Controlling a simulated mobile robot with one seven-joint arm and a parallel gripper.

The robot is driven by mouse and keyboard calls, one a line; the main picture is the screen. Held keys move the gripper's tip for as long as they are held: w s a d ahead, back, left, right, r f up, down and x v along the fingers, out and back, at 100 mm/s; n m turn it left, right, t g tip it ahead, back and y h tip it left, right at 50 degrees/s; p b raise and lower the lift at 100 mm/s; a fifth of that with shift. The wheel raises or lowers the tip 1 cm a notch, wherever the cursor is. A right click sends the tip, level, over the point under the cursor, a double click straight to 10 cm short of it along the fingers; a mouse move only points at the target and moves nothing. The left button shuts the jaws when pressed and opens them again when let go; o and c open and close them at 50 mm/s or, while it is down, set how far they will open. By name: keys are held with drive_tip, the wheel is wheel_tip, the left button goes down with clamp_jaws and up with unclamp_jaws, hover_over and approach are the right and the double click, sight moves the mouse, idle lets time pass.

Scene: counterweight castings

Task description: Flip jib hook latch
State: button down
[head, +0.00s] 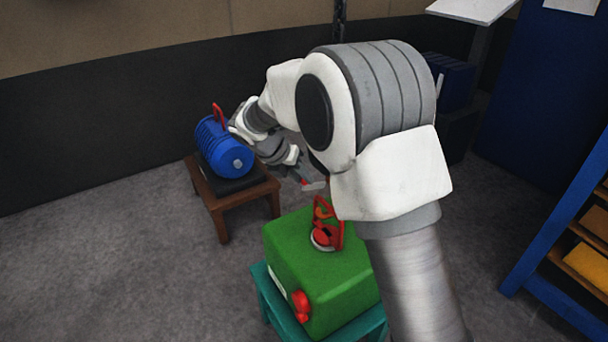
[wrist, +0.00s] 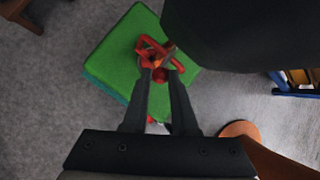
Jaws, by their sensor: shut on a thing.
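My gripper (wrist: 161,68) is shut on a small red piece (wrist: 160,75) between its fingertips, which looks like the hook latch; its outline is hard to make out. In the head view my gripper (head: 300,178) is behind and above the green casting, partly hidden by my arm, with a bit of red at its tip. The green casting (head: 300,256) sits on a teal stand (head: 276,318) and has a red lifting handle (head: 328,232) on top. In the wrist view the green casting (wrist: 115,62) lies beyond the fingertips. The jib hook is not clearly visible.
A blue ribbed casting (head: 222,150) with a red handle lies on a brown stool (head: 232,204) at the left. A large dark shape (wrist: 240,30) fills the wrist view's upper right. A blue shelf (head: 560,215) stands at right. Grey floor is clear at left.

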wheel_tip(320, 180, down, 13)
drive_tip(key=n+t+h+b, duration=0.1)
drive_tip(key=t+h+b, duration=0.7)
drive_tip(key=t+h, duration=0.2)
drive_tip(key=shift+w+d+n+h, duration=0.2)
drive_tip(key=shift+n+h, duration=0.2)
drive_tip(key=shift+h, duration=1)
drive_tip(key=c, duration=0.7)
unclamp_jaws()
drive_tip(key=shift+r, duration=0.1)
drive_tip(key=shift+s, duration=0.1)
drive_tip(key=v, duration=1.7)
drive_tip(key=shift+s+f+p, duration=0.15)
drive_tip(key=shift+f+p, duration=0.15)
